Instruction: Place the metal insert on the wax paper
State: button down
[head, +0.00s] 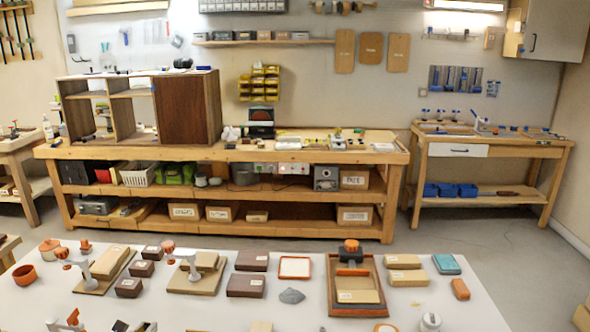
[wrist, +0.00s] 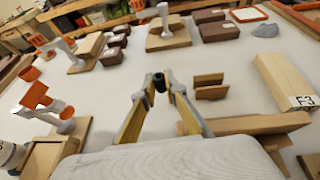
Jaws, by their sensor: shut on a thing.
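My gripper (wrist: 159,85) is in the wrist view, its two fingers meeting at the tips around a small dark cylindrical piece (wrist: 158,79). This looks like the metal insert, though it is mostly hidden by the fingertips. The gripper is above the white table. A flat white square with an orange-red border (head: 295,267) lies on the table in the head view, and also shows at the top of the wrist view (wrist: 248,14). I cannot tell whether it is the wax paper; no other sheet is clearly recognisable. In the head view my gripper cannot be made out.
Small wooden boards (wrist: 209,85) stand just right of my fingers, with a pale wood block (wrist: 285,82) further right. A grey clamp with orange parts (wrist: 50,105) stands at left. Dark boxes (head: 246,285), a grey lump (head: 291,296) and a wooden tray (head: 357,289) lie beyond.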

jog(key=w+d+r+m+g+h, duration=0.15)
jog(key=d+m+h, duration=0.25)
jog(key=d, duration=1.4)
jog(key=w+d+r+m+g+h, duration=0.1)
jog(key=w+d+r+m+h, duration=0.25)
jog(key=d, duration=1.55)
jog(key=s+d+m+g+h, duration=0.15)
jog(key=s+d, duration=0.25)
jog(key=d, duration=0.4)
jog(key=s+d+m+g+h, duration=0.1)
jog(key=s+d+m+h, duration=0.25)
jog(key=d, duration=0.45)
jog(key=s+d+f+n, duration=0.1)
jog(key=s+d+f, duration=0.3)
jog(key=f, duration=0.2)
jog(key=shift+s+d+y, duration=0.35)
jog(key=shift+d, duration=0.05)
jog(key=shift+r, duration=0.1)
